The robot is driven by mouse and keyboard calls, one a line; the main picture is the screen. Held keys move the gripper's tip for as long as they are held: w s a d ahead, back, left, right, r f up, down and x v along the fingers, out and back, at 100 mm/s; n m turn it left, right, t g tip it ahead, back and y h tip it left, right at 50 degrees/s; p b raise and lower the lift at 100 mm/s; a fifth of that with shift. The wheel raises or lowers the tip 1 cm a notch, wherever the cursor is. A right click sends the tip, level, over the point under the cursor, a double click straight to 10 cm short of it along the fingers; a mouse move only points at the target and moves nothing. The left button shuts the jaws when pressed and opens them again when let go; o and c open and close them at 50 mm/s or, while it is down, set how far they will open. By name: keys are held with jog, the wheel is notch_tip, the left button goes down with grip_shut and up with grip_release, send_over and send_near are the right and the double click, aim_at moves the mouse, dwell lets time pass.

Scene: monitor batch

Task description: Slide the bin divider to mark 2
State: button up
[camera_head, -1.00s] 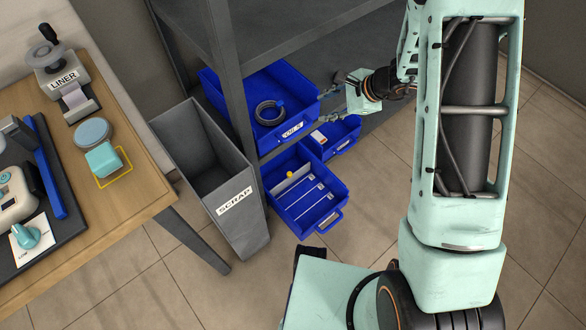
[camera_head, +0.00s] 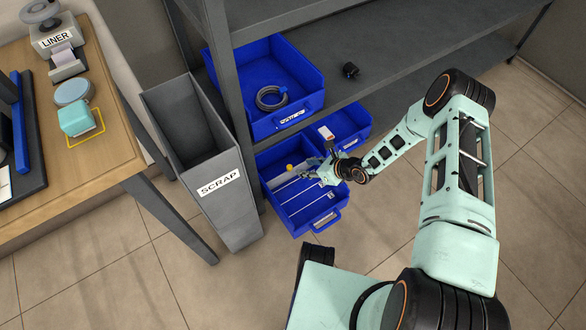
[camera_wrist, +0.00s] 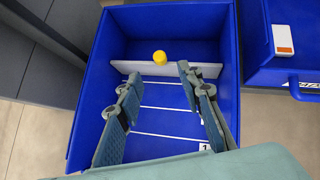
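The blue bin (camera_head: 314,218) stands on the low shelf and also fills the wrist view (camera_wrist: 84,115). Its grey-white divider (camera_wrist: 210,71) stands crosswise near the far end, with a yellow knob (camera_wrist: 160,57) at its top middle. In the head view the yellow knob (camera_head: 290,168) shows at the bin's back left, partly near my fingers. Several white lines cross the bin floor; the nearest carries a label "1" (camera_wrist: 204,147). My gripper (camera_wrist: 156,78) is open over the bin, its fingers on either side of the knob's line but nearer the camera. Nothing is between the fingers.
A smaller blue bin (camera_head: 349,134) with a white and orange item stands close at the right. A larger blue bin (camera_head: 297,62) with a coiled hose sits on the shelf above. The grey scrap bin (camera_head: 222,215) and a shelf post are at the left.

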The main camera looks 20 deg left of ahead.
aim_at(290, 167)
jog(key=b+x, duration=0.4)
jog(key=x, duration=0.5)
jog(key=shift+s, duration=0.15)
jog(key=shift+w+a+f, duration=0.25)
jog(key=shift+a+f, duration=0.2)
jog(key=shift+a, duration=0.1)
grip_shut()
